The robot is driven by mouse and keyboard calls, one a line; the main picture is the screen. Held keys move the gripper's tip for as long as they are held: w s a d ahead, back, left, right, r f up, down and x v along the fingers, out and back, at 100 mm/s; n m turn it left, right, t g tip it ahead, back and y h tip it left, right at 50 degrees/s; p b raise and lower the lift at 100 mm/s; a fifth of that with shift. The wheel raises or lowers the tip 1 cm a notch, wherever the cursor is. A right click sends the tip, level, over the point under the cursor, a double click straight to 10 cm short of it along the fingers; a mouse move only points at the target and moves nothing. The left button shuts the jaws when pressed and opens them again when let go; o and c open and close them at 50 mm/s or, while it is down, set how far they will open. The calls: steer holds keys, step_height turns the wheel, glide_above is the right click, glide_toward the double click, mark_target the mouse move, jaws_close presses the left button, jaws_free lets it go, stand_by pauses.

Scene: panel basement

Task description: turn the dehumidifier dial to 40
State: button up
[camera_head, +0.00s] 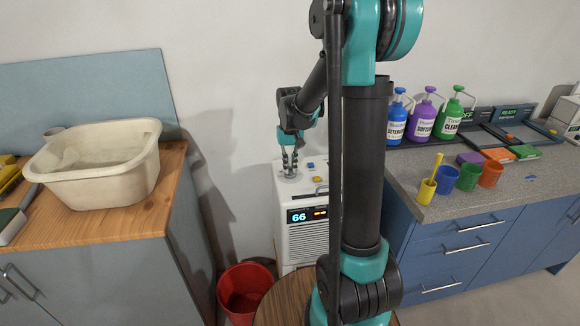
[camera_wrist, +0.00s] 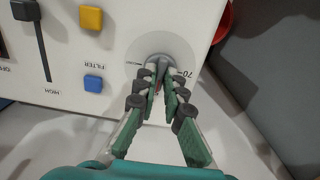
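The dehumidifier (camera_head: 302,215) is a white box standing between the two counters, with a lit display (camera_head: 307,215) that reads 66. Its round grey dial (camera_wrist: 162,50) is on the top panel, and a printed 70 shows beside it in the wrist view. My gripper (camera_wrist: 156,84) comes down onto the dial, with its two fingertips close together on either side of the dial's middle. It also shows over the panel in the head view (camera_head: 289,168). The fingers hide most of the grip part and its pointer, and no 40 mark can be made out.
A yellow button (camera_wrist: 91,17), a blue FILTER button (camera_wrist: 93,83) and a slider (camera_wrist: 27,12) share the panel. A red bin (camera_head: 243,285) stands by the dehumidifier. A beige basin (camera_head: 100,185) sits on the left counter; bottles and cups (camera_head: 447,178) are on the right one.

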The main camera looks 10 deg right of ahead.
mark_target(290, 170)
jaws_close()
steer(key=m, duration=0.4)
steer(key=shift+m, duration=2.4)
steer(key=o, duration=0.6)
jaws_free()
step_height(290, 170, up, 12)
